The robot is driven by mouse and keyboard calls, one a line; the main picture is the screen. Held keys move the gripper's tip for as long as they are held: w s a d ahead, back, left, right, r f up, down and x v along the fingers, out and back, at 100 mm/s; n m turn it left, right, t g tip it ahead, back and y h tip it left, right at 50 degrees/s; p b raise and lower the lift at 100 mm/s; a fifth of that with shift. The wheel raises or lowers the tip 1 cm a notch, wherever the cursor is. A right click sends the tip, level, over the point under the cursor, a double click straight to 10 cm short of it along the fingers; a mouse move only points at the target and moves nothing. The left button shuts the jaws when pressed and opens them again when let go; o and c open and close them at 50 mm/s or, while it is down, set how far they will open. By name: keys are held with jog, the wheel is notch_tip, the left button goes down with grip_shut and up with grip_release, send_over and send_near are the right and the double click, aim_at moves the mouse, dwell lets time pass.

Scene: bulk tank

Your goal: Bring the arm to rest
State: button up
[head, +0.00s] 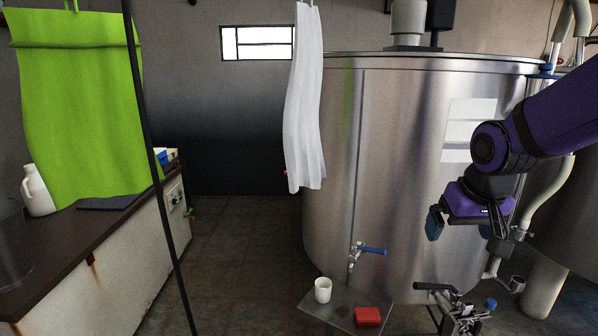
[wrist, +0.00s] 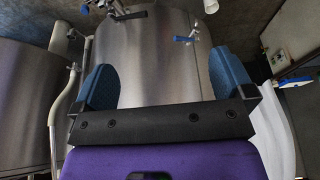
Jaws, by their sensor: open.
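My arm is purple and black and reaches in from the right of the head view, in front of the steel tank (head: 410,170). My gripper (head: 465,228) hangs at its end, with blue-padded fingers apart. In the wrist view my gripper (wrist: 168,88) is open, with nothing between its fingers; the tank wall (wrist: 160,60) shows behind them. I cannot tell from these two views how far the fingers are from the tank.
A blue-handled tap (head: 370,250) sticks out low on the tank. Below it, a small shelf (head: 340,312) bears a white cup (head: 323,290) and a red block (head: 367,316). A clamp-like fitting (head: 455,305) stands right of it. A white cloth (head: 304,110) hangs left; the floor (head: 240,240) there is clear.

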jog(key=s+r, duration=0.4)
jog(key=s, duration=0.4)
jog(key=s+d+r+t, duration=0.1)
jog(key=s+r, duration=0.3)
jog(key=s, duration=0.5)
jog(key=shift+d+r, duration=0.15)
jog(key=shift+r, duration=0.15)
jog(key=shift+w, duration=0.15)
